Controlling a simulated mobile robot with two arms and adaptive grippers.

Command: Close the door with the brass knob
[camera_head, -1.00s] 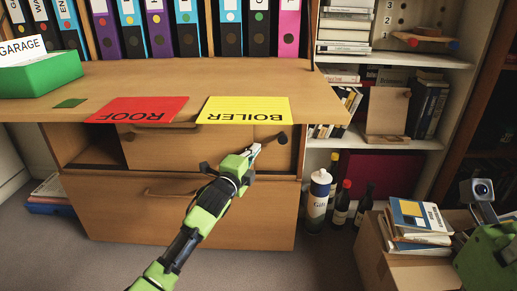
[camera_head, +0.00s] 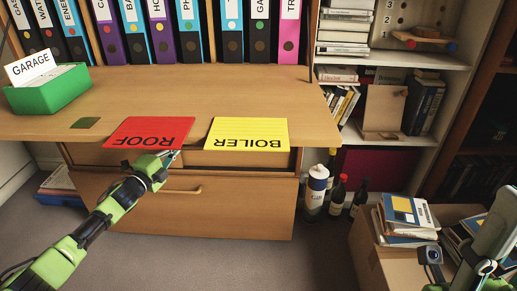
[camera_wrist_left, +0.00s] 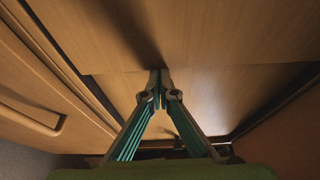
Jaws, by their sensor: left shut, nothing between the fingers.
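The bureau's upper front (camera_head: 240,158) shows as a narrow strip of wood under the desktop. The desktop hides most of it in the head view. I cannot make out a brass knob in either current view. My left gripper (camera_head: 172,158) is just below the desktop's front edge, under the red ROOF card. In the left wrist view the gripper (camera_wrist_left: 158,80) is shut and empty, its tips close to a wooden panel (camera_wrist_left: 215,50); I cannot tell if they touch. My right arm shows at the lower right of the head view, its fingers not clear.
A lower drawer (camera_head: 240,212) with a wooden handle (camera_head: 182,191) is below. On the desktop (camera_head: 300,85) are the red card (camera_head: 148,131), a yellow BOILER card (camera_head: 247,133) and a green box (camera_head: 48,92). Bottles (camera_head: 338,195) and a cardboard box (camera_head: 375,245) stand right.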

